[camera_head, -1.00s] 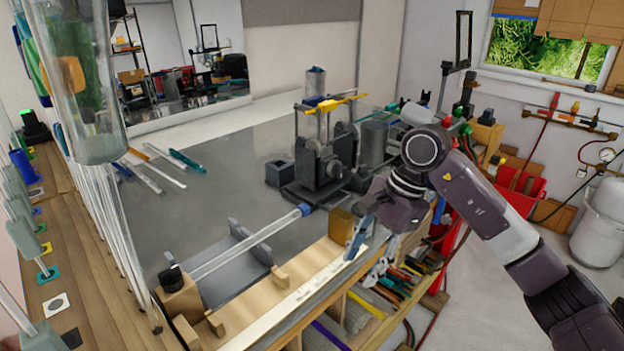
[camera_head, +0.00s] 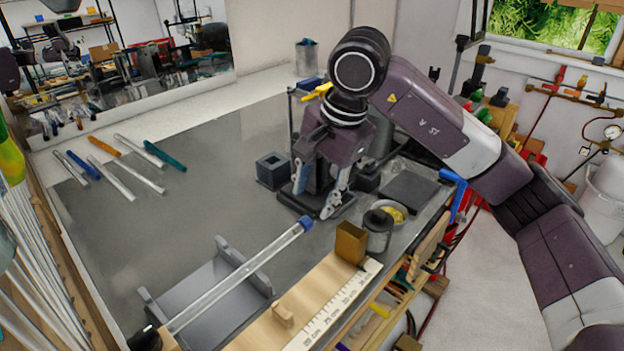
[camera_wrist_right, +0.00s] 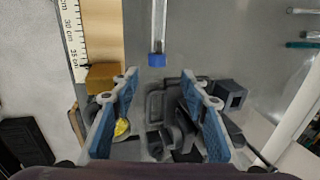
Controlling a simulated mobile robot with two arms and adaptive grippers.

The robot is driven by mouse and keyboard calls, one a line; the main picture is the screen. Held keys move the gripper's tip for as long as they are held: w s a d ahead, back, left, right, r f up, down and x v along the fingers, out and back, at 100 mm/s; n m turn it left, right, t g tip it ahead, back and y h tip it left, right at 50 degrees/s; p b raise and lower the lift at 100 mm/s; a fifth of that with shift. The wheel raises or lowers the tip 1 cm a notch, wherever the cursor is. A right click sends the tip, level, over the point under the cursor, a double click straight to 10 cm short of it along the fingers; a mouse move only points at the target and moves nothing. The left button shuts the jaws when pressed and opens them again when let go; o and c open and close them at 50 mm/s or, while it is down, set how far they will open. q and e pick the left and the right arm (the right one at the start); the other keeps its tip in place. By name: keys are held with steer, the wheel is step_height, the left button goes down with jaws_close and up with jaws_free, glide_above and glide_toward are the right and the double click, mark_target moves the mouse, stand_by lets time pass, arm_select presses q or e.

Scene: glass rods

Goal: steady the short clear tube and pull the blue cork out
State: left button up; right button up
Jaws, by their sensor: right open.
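The short clear tube (camera_head: 235,278) lies slanting across a grey cradle (camera_head: 208,290) on the bench. The blue cork (camera_head: 305,224) is in its far right end. In the right wrist view the tube (camera_wrist_right: 159,22) comes down from the top, with the cork (camera_wrist_right: 157,60) at its lower end. My right gripper (camera_head: 318,200) points down just beyond the cork, open and empty. In the wrist view its two blue-padded fingers (camera_wrist_right: 160,88) stand wide apart, with the cork between and ahead of their tips. My left gripper is out of view.
A wooden board with a ruler (camera_head: 335,305) and a brass block (camera_head: 351,243) lies right of the tube. A metal cup (camera_head: 379,229) and a dark apparatus (camera_head: 305,200) are close to my right gripper. Several loose rods (camera_head: 112,178) lie at the left; the middle of the bench is clear.

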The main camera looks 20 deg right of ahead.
mark_target(308, 219)
steer(key=shift+s+a+f+p, duration=0.15)
steer(key=shift+s+f+p, duration=0.1)
steer(key=shift+f, duration=0.25)
steer(key=shift+s+a+f+p, duration=0.1)
steer(key=shift+s+f+p, duration=0.1)
steer(key=shift+f, duration=0.3)
steer(key=x, duration=0.2)
steer(key=shift+w+f+p, duration=0.3)
steer(key=shift+p, duration=0.05)
steer(key=shift+x, duration=0.9)
steer(key=shift+w, duration=0.15)
steer(key=c, duration=1)
steer(key=o, duration=1)
steer(key=shift+c, duration=0.2)
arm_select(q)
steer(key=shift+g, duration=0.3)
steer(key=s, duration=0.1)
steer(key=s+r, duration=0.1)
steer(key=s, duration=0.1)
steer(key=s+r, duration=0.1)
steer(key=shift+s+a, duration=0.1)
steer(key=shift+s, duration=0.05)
arm_select(e)
steer(key=v, duration=1.2)
